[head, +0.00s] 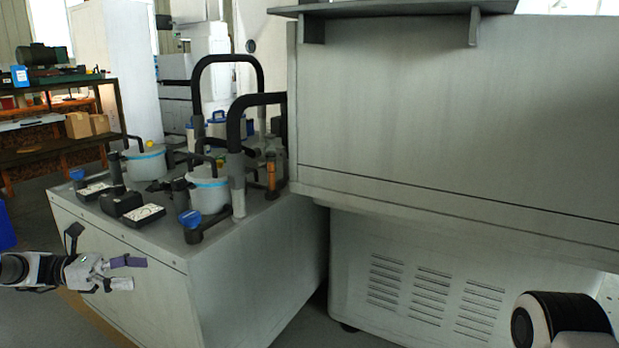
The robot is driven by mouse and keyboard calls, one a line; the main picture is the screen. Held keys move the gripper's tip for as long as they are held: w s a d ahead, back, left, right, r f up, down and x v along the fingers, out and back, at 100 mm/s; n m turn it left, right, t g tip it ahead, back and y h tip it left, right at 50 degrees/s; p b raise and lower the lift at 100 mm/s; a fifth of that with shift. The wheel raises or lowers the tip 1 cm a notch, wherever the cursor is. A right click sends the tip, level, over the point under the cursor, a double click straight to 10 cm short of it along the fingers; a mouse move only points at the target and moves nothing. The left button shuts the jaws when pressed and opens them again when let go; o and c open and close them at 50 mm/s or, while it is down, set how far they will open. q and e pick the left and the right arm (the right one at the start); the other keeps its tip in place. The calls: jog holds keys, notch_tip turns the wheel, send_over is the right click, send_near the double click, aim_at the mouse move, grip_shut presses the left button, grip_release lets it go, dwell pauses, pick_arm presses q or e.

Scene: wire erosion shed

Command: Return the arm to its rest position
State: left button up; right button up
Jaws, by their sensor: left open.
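My left gripper (128,273) is at the lower left of the head view, its arm coming in from the left edge. Its two fingers, one purplish and one pale, point right and stand apart with nothing between them. It is in front of the near side of the grey cabinet (240,285), below the cabinet's top. At the lower right a black and white rounded part of my right arm shows. My right gripper is not in view.
The cabinet top carries two filter canisters (208,195), black hoses (228,60), gauges and blue-handled valves (190,219). A large grey machine (450,120) fills the right. Shelving (60,130) with boxes (78,125) stands at back left. Some floor is clear at lower left.

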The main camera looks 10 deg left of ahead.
pick_arm(q)
jog(key=s+d+f+g+y, duration=0.25)
jog(key=s+d+f, duration=0.25)
jog(key=d+f, duration=0.25)
jog(key=s+d+f+m+g+y, duration=0.1)
jog(key=s+d+f+g, duration=0.25)
jog(key=d+f, duration=0.4)
jog(key=s+d+f+g+y, duration=0.25)
jog(key=s+d+f, duration=0.3)
jog(key=f, duration=0.35)
jog(key=s+a+f+m+y, duration=0.1)
jog(key=s+f+m+y, duration=0.35)
jog(key=s, duration=0.45)
jog(key=s+f+m+y, duration=0.35)
jog(key=s+m, duration=0.25)
jog(key=s, duration=0.3)
jog(key=s+a+f+m+y, duration=0.1)
jog(key=s+f+m+y, duration=0.3)
jog(key=s, duration=0.4)
jog(key=w+m+t+h, duration=0.1)
jog(key=w+m+t, duration=0.3)
jog(key=w+m, duration=0.15)
notch_tip(320, 180, up, 34)
jog(key=p, duration=3.4)
jog(key=shift+d+m, duration=0.4)
